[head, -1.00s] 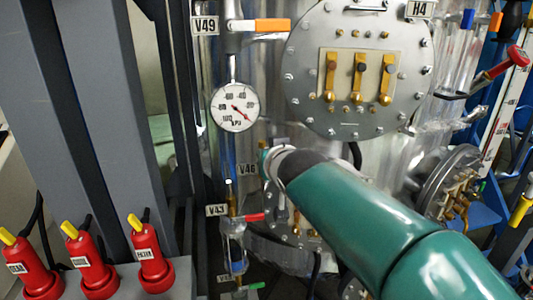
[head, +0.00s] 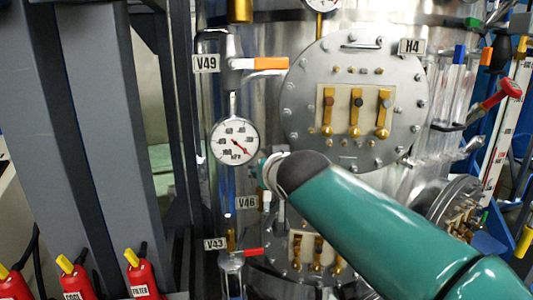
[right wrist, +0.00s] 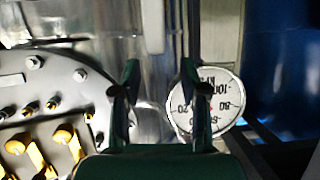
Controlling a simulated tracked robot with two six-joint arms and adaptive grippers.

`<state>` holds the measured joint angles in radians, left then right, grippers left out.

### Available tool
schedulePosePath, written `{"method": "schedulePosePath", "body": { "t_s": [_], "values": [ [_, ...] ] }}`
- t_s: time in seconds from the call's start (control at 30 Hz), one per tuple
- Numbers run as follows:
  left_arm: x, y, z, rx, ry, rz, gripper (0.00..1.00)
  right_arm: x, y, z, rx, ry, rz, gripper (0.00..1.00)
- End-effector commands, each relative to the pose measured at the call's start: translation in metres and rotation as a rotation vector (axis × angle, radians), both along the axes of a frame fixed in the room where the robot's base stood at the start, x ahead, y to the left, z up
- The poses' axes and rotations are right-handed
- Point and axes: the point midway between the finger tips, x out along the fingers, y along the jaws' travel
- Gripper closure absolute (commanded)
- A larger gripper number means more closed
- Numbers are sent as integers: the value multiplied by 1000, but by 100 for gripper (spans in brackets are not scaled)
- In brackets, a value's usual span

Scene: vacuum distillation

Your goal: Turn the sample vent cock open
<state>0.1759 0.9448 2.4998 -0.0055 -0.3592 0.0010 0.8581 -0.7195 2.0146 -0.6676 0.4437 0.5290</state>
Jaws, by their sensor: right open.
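No label in view reads as the sample vent cock, so I cannot tell which valve it is. The valve with the orange lever (head: 265,63) is labelled V49 and its lever lies level, pointing right. A valve with a red lever (head: 254,251) is by the V43 label, lower down. My right gripper (head: 266,172) is just below and right of the round gauge (head: 234,141), partly hidden by my green arm. In the right wrist view, my right gripper (right wrist: 160,84) is open, with nothing between its fingers. My left gripper is not in view.
A bolted round flange H4 (head: 310,100) with brass levers is right of the gauge. The gauge appears upside down beside one finger in the right wrist view (right wrist: 216,108). Red extinguisher-like bottles (head: 147,277) stand lower left, beside grey posts (head: 48,120).

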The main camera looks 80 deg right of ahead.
Motion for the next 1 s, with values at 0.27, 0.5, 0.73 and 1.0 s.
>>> {"method": "schedulePosePath", "body": {
  "t_s": [0.27,0.5,0.73,1.0],
  "values": [
    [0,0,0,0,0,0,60,3,0,40,1,-1,6,56],
    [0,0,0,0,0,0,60,2,0,48,2,0,0,56],
    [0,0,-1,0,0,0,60,1,0,48,2,1,0,56],
    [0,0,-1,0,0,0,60,1,0,48,2,1,-1,56]
  ]
}}
